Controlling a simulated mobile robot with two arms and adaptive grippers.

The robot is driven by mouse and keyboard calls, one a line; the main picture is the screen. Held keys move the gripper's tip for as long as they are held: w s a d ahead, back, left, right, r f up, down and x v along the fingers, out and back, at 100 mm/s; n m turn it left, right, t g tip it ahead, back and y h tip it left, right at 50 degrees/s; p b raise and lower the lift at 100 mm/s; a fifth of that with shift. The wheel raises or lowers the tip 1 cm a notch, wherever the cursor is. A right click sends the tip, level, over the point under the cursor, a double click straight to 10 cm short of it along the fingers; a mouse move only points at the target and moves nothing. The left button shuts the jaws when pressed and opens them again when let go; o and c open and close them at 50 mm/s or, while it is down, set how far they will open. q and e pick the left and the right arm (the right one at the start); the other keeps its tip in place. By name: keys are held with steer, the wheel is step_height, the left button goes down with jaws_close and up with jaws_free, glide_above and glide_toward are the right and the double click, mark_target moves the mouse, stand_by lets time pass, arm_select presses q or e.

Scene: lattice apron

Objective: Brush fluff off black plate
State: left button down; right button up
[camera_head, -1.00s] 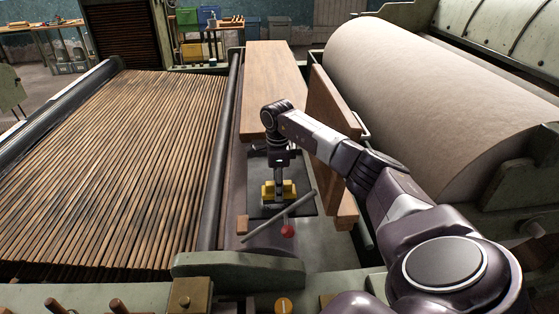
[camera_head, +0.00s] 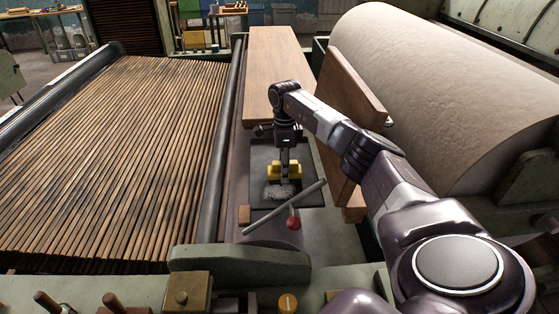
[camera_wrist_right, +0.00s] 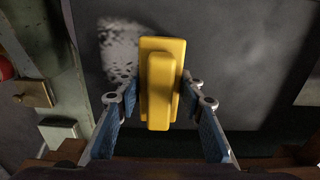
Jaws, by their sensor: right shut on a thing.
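The black plate (camera_head: 264,156) lies flat in the narrow bay between the slatted lattice and the big roller. My right gripper (camera_head: 285,162) points down over it, shut on a yellow brush (camera_head: 284,172). In the right wrist view the brush (camera_wrist_right: 162,80) sits between the two blue-padded fingers. A patch of pale grey fluff (camera_head: 276,191) lies on the plate at the near side of the brush, and the fluff (camera_wrist_right: 117,45) also shows beside the brush in the right wrist view. Whether the bristles touch the plate is hidden. My left gripper is out of view.
A grey lever (camera_head: 312,191) with a red knob (camera_head: 293,222) crosses the plate's near edge. The slatted lattice (camera_head: 120,150) is on the left, the fibre roller (camera_head: 440,90) on the right.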

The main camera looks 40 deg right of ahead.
steer(key=shift+s+a+r+p, duration=0.35)
steer(key=shift+s+a+p, duration=0.4)
steer(key=shift+p, duration=0.45)
steer(key=shift+s+a+p, duration=0.3)
steer(key=shift+a+p, duration=0.15)
steer(key=shift+p, duration=0.1)
steer(key=shift+s+a+f, duration=0.1)
steer(key=shift+s+a, duration=0.1)
steer(key=shift+a, duration=0.1)
steer(key=shift+s+a+p, duration=0.5)
steer(key=shift+a+p, duration=0.05)
steer(key=shift+p, duration=0.35)
steer(key=shift+s+a+p, duration=0.55)
steer(key=shift+s+a, duration=0.1)
steer(key=shift+s, duration=1.05)
steer(key=shift+s+a+p, duration=0.25)
steer(key=shift+p, duration=0.25)
steer(key=shift+s+a+f+p, duration=0.2)
steer(key=shift+s+a+p, duration=0.15)
steer(key=shift+s+a, duration=0.2)
steer(key=shift+s, duration=0.4)
